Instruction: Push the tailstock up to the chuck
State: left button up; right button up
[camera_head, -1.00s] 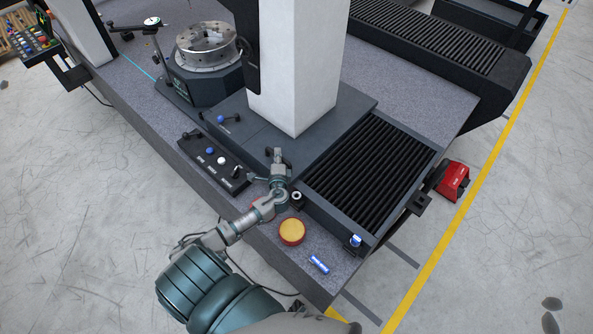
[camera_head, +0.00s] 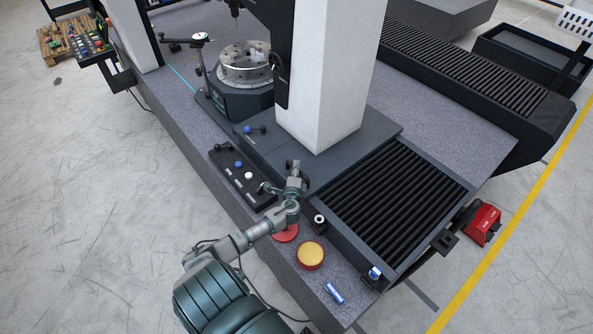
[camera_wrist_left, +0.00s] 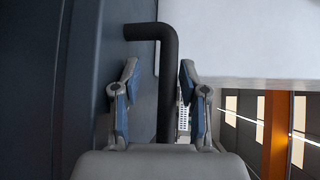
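The tailstock appears to be the white column (camera_head: 325,90) on a dark base (camera_head: 350,150); I cannot be sure of its name. The round metal chuck (camera_head: 245,65) sits on a dark housing farther back and left, apart from the column. My left gripper (camera_head: 296,170) is at the base's near edge. In the left wrist view, a black bent handle (camera_wrist_left: 166,90) stands between the two fingers of the left gripper (camera_wrist_left: 160,85). The fingers are apart, and the handle is nearer the right one. Whether either finger touches it is unclear. My right gripper is not in view.
A control panel (camera_head: 242,175) with knobs lies left of my gripper. A yellow-topped button (camera_head: 310,254) and a blue cylinder (camera_head: 334,293) are at the near granite edge. Black bellows (camera_head: 395,205) adjoin the base. A red box (camera_head: 482,224) is on the floor.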

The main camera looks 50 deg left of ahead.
pick_arm(q)
jog(key=shift+w+a, duration=0.1)
jog(key=v, duration=1.2)
jog(key=shift+f, duration=0.15)
